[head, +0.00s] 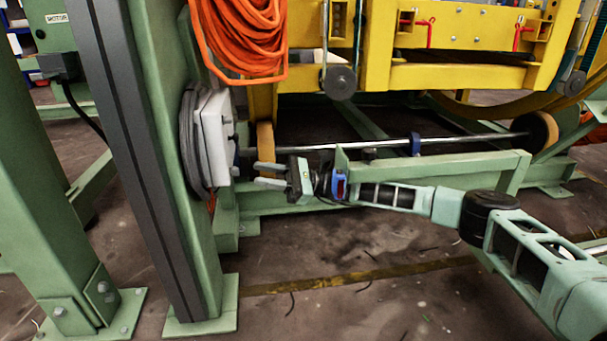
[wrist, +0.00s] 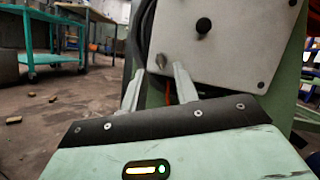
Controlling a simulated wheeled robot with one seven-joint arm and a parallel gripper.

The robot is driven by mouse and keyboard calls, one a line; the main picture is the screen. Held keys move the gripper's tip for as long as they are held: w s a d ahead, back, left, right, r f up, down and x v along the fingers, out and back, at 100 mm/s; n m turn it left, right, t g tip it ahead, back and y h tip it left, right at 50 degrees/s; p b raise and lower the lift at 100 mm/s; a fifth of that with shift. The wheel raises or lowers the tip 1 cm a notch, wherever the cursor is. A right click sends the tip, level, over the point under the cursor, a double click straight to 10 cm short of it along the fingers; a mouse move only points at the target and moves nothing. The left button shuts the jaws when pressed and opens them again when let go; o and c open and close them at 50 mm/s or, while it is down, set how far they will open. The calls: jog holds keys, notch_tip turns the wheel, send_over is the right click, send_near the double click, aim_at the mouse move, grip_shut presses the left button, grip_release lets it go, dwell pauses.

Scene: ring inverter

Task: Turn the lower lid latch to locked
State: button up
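A white box (head: 214,138) is mounted on the green post, seen nearly edge-on in the head view. In the wrist view its pale lid (wrist: 232,55) fills the upper right, with a black round knob (wrist: 203,25) on it. A small metal lower latch (wrist: 161,62) sits near the lid's lower left corner. Whether it is locked is too small to tell. My gripper (head: 257,175) is just right of the box's lower part. In the wrist view my gripper (wrist: 159,70) is open, its two fingers apart, with the latch showing between the fingertips. Contact cannot be told.
A dark cable coil (head: 188,140) hangs behind the box. Orange hose (head: 240,40) hangs above it. A green frame rail (head: 435,170) and a metal shaft (head: 350,144) lie close to my arm. The floor in front is free.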

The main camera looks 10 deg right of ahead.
jog(key=p+v, duration=0.4)
jog(key=v, duration=0.8)
jog(key=shift+d, duration=0.3)
jog(key=shift+f, duration=0.1)
